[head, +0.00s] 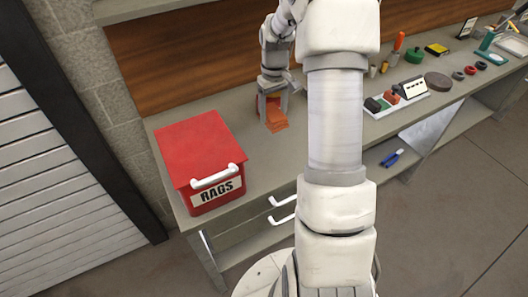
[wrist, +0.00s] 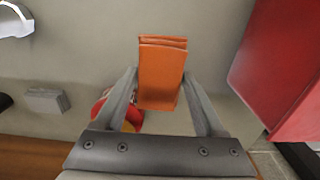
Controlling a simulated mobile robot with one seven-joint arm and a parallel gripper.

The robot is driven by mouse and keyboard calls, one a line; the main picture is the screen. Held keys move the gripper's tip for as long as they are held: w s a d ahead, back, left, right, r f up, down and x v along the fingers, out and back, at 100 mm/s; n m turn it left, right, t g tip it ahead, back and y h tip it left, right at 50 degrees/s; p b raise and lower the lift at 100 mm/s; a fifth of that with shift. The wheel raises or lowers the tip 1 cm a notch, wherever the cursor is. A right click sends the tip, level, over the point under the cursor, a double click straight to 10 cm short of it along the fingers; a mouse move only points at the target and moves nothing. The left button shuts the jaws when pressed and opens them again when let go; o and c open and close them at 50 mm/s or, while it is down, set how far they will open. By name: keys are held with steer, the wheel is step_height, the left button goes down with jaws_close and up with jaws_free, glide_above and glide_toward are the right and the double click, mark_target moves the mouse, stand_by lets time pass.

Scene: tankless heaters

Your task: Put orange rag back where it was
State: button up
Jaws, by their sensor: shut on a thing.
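The orange rag (head: 275,119) is a folded cloth held in my gripper (head: 273,100) above the back part of the workbench. In the wrist view the orange rag (wrist: 162,72) sits between the two fingers of my gripper (wrist: 161,92), which is shut on it. In the head view the rag's lower edge is close to the bench top; I cannot tell whether it touches. The red box labelled RAGS (head: 195,150) stands to the left of my gripper, its lid down. Part of the red box (wrist: 290,65) also shows at the right of the wrist view.
The grey workbench (head: 262,165) has free room between the box and my gripper. A tray of blocks (head: 397,104) and other small items lie farther right. In the wrist view a round red and yellow object (wrist: 112,112) is partly hidden behind my finger. A wall stands behind.

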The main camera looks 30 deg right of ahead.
glide_above(265, 160)
step_height(265, 160, down, 5)
steer(key=shift+r, duration=0.1)
steer(key=shift+f, duration=2.05)
steer(key=shift+f, duration=0.1)
steer(key=o, duration=1.4)
